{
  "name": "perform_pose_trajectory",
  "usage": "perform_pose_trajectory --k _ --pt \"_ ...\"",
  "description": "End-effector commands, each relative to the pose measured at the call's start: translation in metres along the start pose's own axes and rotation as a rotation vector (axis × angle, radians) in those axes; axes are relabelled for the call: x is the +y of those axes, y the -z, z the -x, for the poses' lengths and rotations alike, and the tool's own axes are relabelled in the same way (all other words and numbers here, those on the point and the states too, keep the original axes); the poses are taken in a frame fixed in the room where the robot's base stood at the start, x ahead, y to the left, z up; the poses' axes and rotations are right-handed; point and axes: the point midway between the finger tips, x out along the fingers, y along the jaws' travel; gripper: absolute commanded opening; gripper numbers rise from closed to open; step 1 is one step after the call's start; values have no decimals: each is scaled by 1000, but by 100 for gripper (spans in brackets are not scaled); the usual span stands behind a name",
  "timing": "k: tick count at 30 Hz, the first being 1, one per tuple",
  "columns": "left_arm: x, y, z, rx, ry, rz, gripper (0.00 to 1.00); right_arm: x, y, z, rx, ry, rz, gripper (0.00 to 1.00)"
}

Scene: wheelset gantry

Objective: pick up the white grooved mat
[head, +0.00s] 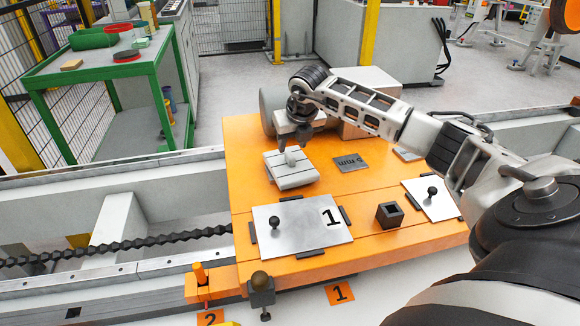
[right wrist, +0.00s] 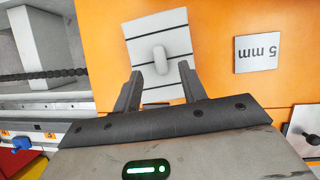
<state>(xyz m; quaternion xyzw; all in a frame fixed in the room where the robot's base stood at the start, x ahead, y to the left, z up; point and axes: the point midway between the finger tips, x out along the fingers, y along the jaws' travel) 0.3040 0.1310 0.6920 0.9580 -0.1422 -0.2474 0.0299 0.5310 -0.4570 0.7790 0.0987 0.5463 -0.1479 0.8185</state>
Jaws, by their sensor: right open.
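The white grooved mat (head: 280,179) lies on the orange table, left of the 5 mm plate, with a rounded upright grip on top. It also shows in the right wrist view (right wrist: 174,28), with dark grooves across it and the pale grip (right wrist: 160,60) near its middle. My right gripper (head: 292,143) is over the mat, fingers pointing down. In the right wrist view its two fingers (right wrist: 160,72) are apart, one on each side of the grip's line, with nothing between them that is held. My left gripper is not in view.
The orange table (head: 245,160) carries a grey "5 mm" plate (head: 352,164), a metal plate marked 1 (head: 290,235) with a black knob, and a dark square block (head: 389,215). A grey cylinder and pale box (head: 375,80) stand behind. A green cart (head: 95,65) is at left.

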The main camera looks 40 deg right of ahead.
Motion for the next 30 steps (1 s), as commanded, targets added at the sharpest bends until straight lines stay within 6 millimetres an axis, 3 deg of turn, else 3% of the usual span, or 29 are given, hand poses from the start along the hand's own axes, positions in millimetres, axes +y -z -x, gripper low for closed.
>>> perform_pose_trajectory --k 9,17,18,22,30 --pt "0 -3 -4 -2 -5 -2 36 1 3 -45 2 -1 0 42" --pt "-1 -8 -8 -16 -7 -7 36 0 3 -48 1 0 1 42" --pt "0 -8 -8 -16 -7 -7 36 0 3 -48 1 0 1 39" --pt "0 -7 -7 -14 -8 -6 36 0 3 -48 1 0 1 3" --pt "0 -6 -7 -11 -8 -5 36 0 2 -48 0 -1 1 0"
